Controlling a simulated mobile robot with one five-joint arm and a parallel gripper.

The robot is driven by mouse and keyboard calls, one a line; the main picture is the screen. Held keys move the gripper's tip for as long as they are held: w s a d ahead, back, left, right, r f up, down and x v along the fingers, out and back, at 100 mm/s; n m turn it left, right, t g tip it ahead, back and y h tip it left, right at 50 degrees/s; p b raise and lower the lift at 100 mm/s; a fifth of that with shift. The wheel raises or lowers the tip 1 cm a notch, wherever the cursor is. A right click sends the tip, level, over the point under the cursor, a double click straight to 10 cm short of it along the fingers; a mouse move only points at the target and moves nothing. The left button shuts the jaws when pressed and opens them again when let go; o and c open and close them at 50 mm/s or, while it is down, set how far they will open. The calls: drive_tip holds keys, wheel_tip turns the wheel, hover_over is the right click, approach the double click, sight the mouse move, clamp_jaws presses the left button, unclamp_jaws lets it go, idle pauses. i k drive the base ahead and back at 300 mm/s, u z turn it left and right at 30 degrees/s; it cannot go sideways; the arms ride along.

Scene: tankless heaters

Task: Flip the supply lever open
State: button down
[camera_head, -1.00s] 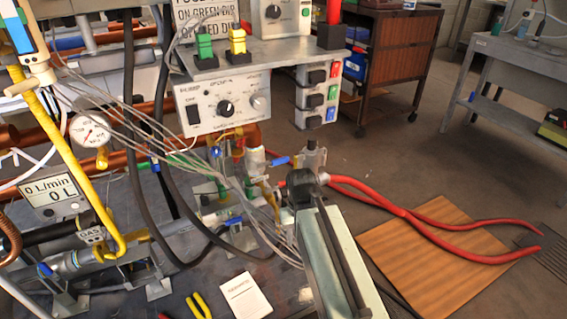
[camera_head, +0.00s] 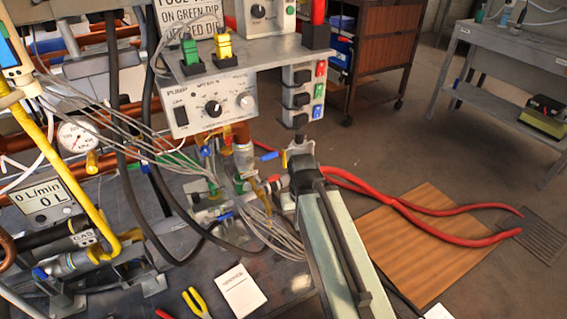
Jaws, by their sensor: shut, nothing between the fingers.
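Several blue lever handles show on the pipework; I cannot read which is the supply lever. One blue lever (camera_head: 268,156) sticks out sideways by the upright valve below the pump panel. Others are on the lower pipe (camera_head: 226,216), at the far left (camera_head: 40,272) and beside the dark hoses (camera_head: 139,166). My gripper (camera_head: 301,154) is at the far end of my pale green arm, right of the nearest blue lever and apart from it in the picture. Its fingers are mostly hidden by the arm; it is shut and holds nothing visible.
A pump control box (camera_head: 212,106) overhangs the pipework, with a switch block (camera_head: 303,94) at its right. Thin grey cables and dark hoses cross the valves. Red hoses (camera_head: 440,228) run right over a wooden board (camera_head: 425,250). Pliers (camera_head: 196,302) and a booklet (camera_head: 240,290) lie in front.

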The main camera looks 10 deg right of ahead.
sight(271, 155)
drive_tip(key=z, duration=0.3)
drive_tip(key=k, duration=1.3)
drive_tip(key=u, duration=0.3)
drive_tip(key=i, duration=1)
drive_tip(key=z, duration=0.05)
